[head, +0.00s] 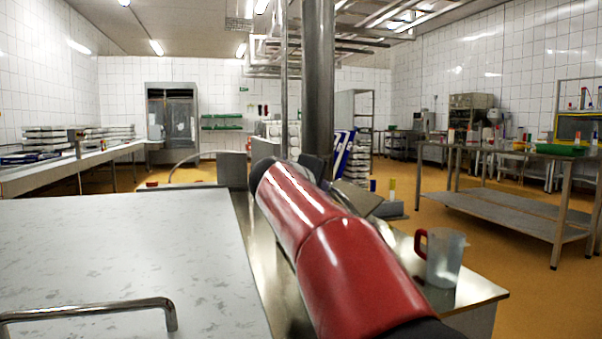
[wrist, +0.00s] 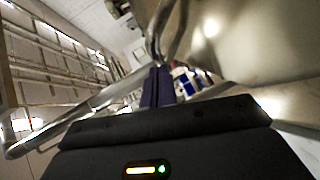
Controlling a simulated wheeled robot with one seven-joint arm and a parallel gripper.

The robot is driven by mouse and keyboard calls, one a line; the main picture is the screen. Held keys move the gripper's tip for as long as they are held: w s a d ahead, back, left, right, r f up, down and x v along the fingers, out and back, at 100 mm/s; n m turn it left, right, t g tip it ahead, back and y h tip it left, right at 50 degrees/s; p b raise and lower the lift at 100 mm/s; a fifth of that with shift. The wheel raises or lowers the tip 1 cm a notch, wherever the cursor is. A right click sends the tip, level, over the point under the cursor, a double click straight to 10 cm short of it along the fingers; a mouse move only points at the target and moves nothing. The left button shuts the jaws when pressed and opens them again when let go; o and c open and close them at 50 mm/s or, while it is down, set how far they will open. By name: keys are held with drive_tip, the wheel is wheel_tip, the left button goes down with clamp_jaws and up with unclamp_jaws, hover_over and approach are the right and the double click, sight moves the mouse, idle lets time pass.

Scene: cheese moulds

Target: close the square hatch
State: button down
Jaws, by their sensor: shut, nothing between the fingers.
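A large speckled pale grey panel (head: 130,245) with a bent metal bar handle (head: 90,311) fills the lower left of the head view. It looks like the square hatch, but I cannot tell how far open it stands. In the wrist view my gripper (wrist: 158,86) shows as two dark purple fingers, shut together with nothing between them. A metal tube (wrist: 95,103) passes left of the fingers, and a curved tube (wrist: 167,28) lies beyond them; contact is unclear. In the head view my red arm hides the gripper.
A steel post (head: 318,80) stands right behind my arm. A clear jug with a red handle (head: 444,258) stands on the steel top (head: 475,291) at right. A long bench (head: 60,174) lines the left wall. A steel table (head: 515,202) stands at right, with open floor before it.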

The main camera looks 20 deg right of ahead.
sight(349, 208)
drive_tip(key=d+f+m+y+p, duration=0.1)
drive_tip(key=d+f, duration=0.1)
drive_tip(key=d+f+m+g+y+p, duration=0.1)
drive_tip(key=d+f+y, duration=0.1)
drive_tip(key=d, duration=0.1)
drive_tip(key=d+f+m+y+p, duration=0.1)
drive_tip(key=d+f, duration=0.1)
drive_tip(key=shift+d+f+g+p, duration=0.2)
drive_tip(key=shift+f+g+p, duration=0.1)
drive_tip(key=shift+f+p, duration=0.1)
drive_tip(key=shift+d+f, duration=0.2)
drive_tip(key=shift+f, duration=0.3)
drive_tip(key=shift+d+f, duration=0.2)
drive_tip(key=shift+f, duration=0.3)
drive_tip(key=shift+f, duration=0.15)
drive_tip(key=shift+s, duration=0.1)
